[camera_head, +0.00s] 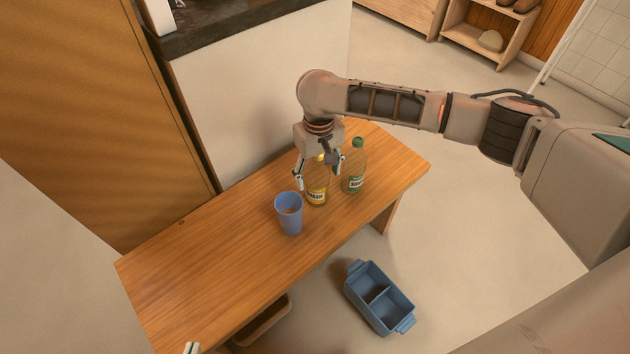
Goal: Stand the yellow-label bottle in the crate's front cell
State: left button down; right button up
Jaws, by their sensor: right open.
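The yellow-label bottle (317,196) stands upright on the wooden table, just behind and to the right of a blue cup. My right gripper (317,176) is open above it, its fingers on either side of the bottle's upper part. The gripper hides part of the bottle's top, and I cannot tell whether the fingers touch it. The blue crate (402,325) sits on the floor beyond the table's lower right edge. A divider splits it into two cells, and both look empty. Only the tips of my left gripper (191,348) show at the bottom edge.
A green-label bottle (356,181) with a green cap stands close to the right of the yellow-label bottle. The blue cup (289,222) stands close on the left. The left part of the table (200,270) is clear. Open floor surrounds the crate.

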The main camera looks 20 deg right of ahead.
jog(key=shift+w+r, duration=0.1)
jog(key=shift+r, duration=0.15)
pick_arm(q)
jog(key=shift+r, duration=0.15)
pick_arm(e)
jog(key=c, duration=1.5)
pick_arm(q)
jog(key=shift+w+r, duration=0.1)
